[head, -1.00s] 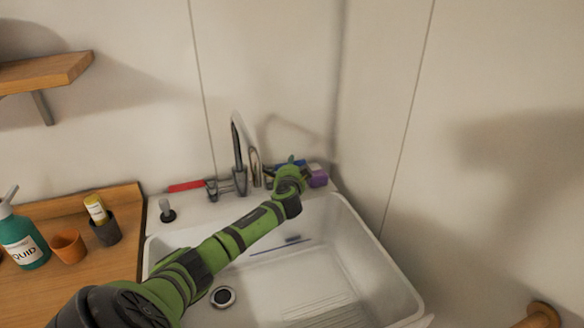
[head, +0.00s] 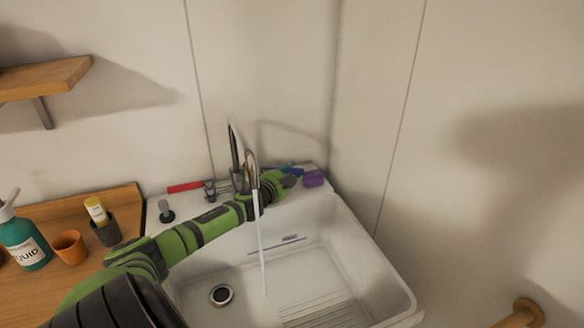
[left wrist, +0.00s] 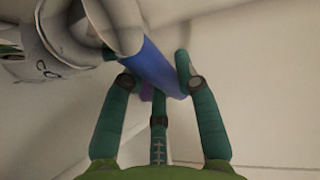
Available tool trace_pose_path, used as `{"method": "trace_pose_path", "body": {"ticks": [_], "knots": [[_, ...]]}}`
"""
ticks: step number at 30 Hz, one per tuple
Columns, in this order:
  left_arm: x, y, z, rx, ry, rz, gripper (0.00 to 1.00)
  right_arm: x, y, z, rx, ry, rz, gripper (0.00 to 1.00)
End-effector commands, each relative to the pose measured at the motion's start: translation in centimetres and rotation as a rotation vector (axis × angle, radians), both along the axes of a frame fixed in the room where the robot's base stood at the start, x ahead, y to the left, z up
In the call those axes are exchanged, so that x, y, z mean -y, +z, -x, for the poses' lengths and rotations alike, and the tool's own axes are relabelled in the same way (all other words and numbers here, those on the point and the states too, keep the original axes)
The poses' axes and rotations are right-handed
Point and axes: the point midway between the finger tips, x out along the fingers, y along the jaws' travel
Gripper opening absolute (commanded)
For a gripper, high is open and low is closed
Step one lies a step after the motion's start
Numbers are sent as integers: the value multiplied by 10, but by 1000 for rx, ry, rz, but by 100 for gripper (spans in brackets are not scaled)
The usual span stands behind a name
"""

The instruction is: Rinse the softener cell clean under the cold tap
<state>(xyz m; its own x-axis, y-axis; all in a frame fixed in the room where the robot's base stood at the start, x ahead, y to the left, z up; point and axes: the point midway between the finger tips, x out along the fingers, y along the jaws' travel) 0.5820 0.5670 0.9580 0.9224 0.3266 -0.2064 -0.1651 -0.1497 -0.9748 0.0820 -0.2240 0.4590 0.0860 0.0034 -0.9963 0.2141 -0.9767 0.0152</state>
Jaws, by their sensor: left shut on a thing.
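The tap (head: 234,150) stands at the back rim of the sink (head: 365,240), and a stream of water (head: 261,240) falls from its spout into the basin. A blue lever (head: 291,169) sticks out to the right of the tap. My left gripper (head: 285,182) is at this lever. In the left wrist view its fingers (left wrist: 156,82) are shut on the blue lever (left wrist: 152,66), beside the tap's grey metal body (left wrist: 118,25). A red lever (head: 186,186) points left from the tap. I cannot make out a softener cell. My right gripper is not in view.
A purple block (head: 313,178) sits on the sink's back right corner. A green pump bottle (head: 24,240), an orange cup (head: 69,246) and a dark cup (head: 106,232) stand on the wooden counter at left. The basin's right half looks clear around the ribbed floor.

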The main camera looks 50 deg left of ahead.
Motion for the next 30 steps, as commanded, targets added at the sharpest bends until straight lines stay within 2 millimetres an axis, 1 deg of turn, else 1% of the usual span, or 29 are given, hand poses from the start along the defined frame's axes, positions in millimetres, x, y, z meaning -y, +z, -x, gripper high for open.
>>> {"method": "trace_pose_path", "body": {"ticks": [4, 5, 6, 15, 19, 23, 30], "knots": [[0, -1, 0, -1, 2, 4, 0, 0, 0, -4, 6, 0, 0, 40], [0, -1, 0, -1, 3, 4, 38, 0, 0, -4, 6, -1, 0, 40], [0, -1, 0, 0, 3, 4, 42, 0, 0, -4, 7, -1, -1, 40], [0, 0, 0, 0, 2, 2, 42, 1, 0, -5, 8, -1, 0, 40], [2, 0, 4, -1, 1, 1, 42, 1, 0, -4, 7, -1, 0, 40], [6, 2, 16, -3, 0, 0, 42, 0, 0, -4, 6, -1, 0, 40], [18, 9, 48, -4, -1, 0, 42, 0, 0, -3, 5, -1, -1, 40]]}}
